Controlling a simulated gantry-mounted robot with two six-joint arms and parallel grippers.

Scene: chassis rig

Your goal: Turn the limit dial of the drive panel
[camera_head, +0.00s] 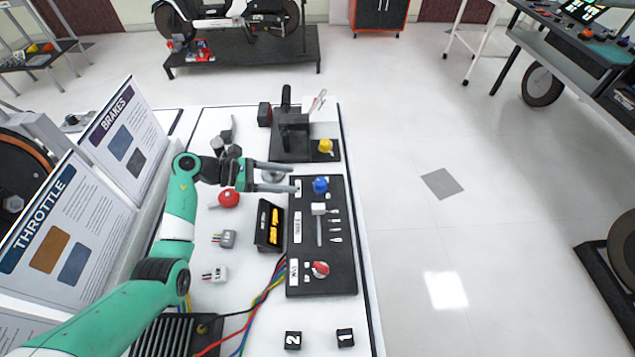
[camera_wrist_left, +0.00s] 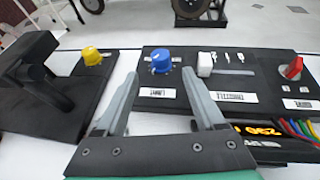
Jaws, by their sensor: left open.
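The drive panel (camera_head: 342,268) is a black plate on the white bench in the head view, and it also shows in the left wrist view (camera_wrist_left: 222,101). The blue limit dial (camera_head: 320,185) sits at its far end, next to a white label; it also shows in the left wrist view (camera_wrist_left: 161,60). My left gripper (camera_head: 293,177) is open and empty, with its fingers pointing toward the dial's end of the panel. In the left wrist view the dial appears beyond and between the fingertips (camera_wrist_left: 160,74); I cannot tell the exact gap. My right gripper is not in view.
The panel also carries a white slider (camera_head: 318,209) and a red dial (camera_head: 320,269). Beyond it stands a black pedal unit with a yellow knob (camera_head: 325,146). A small display (camera_head: 269,225), coloured wires and a red ball knob (camera_head: 228,198) lie left of the panel.

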